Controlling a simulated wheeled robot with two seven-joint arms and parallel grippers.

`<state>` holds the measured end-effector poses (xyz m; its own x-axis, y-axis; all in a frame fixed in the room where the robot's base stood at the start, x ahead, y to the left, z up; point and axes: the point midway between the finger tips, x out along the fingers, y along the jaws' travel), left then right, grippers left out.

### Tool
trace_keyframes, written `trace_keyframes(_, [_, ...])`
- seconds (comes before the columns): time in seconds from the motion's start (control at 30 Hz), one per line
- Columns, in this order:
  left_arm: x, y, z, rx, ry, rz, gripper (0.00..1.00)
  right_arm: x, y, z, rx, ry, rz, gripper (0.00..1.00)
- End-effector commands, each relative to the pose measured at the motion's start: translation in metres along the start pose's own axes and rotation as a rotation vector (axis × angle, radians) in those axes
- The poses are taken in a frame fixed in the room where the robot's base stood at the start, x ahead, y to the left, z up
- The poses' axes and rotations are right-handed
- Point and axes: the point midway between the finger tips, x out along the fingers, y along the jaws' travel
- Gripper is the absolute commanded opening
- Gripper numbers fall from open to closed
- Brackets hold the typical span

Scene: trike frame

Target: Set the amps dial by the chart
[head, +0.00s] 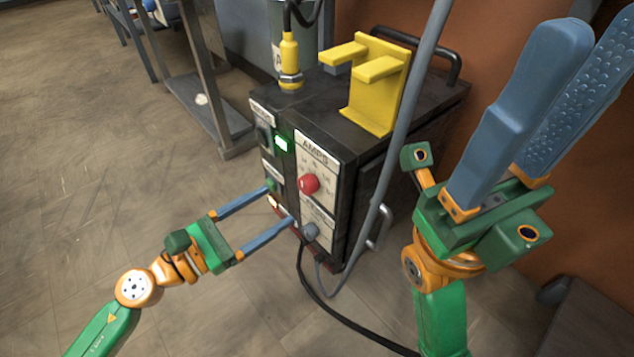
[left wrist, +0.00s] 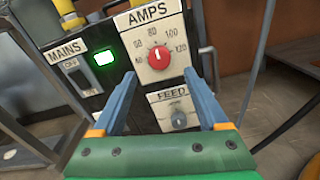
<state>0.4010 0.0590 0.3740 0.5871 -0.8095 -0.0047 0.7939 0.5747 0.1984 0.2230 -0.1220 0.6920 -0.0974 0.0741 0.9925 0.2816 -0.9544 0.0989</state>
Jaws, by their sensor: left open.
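The red amps dial (head: 309,184) sits on a white plate on the front of the black welder (head: 345,200). The left wrist view shows the dial (left wrist: 158,57) under the word AMPS, its pale pointer roughly upward, near 80; the exact setting is hard to read. My left gripper (head: 281,204) is open and empty, its fingers reaching toward the panel, below and left of the dial. In the left wrist view the fingertips (left wrist: 160,78) flank the area just below the dial. My right gripper (head: 565,85) is raised at the right, fingers apart and empty. I make out no chart.
A grey FEED knob (left wrist: 179,119) lies below the dial. A MAINS switch (left wrist: 75,73) and lit green lamp (left wrist: 104,58) are left of it. A yellow bracket (head: 376,90) stands on the welder; a grey pole (head: 402,110) and black cable (head: 335,312) are close by.

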Motion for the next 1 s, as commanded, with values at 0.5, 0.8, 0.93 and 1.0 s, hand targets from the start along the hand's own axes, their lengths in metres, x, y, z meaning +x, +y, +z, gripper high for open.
trace_keyframes(0.5, [0.067, 0.001, 0.001, -0.002, -0.001, 0.001, 0.77, -0.003, 0.002, 0.005, 0.004, -0.034, 0.012, 0.50])
trace_keyframes(0.8, [0.066, 0.001, 0.001, -0.003, -0.001, 0.001, 0.31, -0.003, 0.002, 0.005, 0.005, -0.034, 0.012, 0.50])
trace_keyframes(0.93, [0.066, 0.001, 0.001, -0.003, -0.001, 0.001, 0.00, -0.003, 0.002, 0.005, 0.005, -0.034, 0.012, 0.50])
trace_keyframes(1.0, [0.066, 0.001, 0.001, -0.003, -0.001, 0.001, 0.00, -0.003, 0.002, 0.005, 0.005, -0.034, 0.012, 0.50])
